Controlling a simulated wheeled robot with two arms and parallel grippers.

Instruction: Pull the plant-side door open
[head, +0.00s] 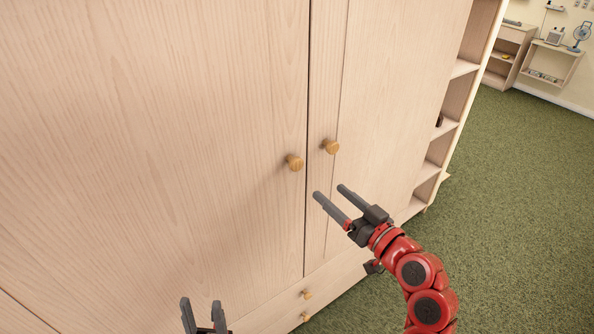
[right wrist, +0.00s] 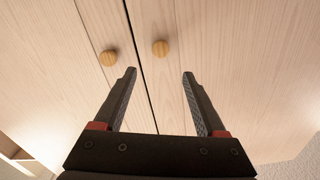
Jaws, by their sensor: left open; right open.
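The pale wooden cabinet has two tall doors that look shut, a left door (head: 150,120) and a right door (head: 400,90), with a dark seam between them. The left door has a round wooden knob (head: 294,162), also in the right wrist view (right wrist: 160,48). The right knob (head: 331,146) also shows there (right wrist: 109,58). No plant is visible, so I cannot tell which door is plant-side. My right gripper (head: 329,191) is open and empty, below the knobs in the head view and touching neither. My left gripper (head: 201,303) is open at the bottom edge.
Drawers with small knobs (head: 307,294) lie below the doors. Open shelves (head: 452,110) form the cabinet's right end. Green carpet (head: 510,200) is clear to the right. A desk (head: 507,50) and a blue fan (head: 581,34) stand far back.

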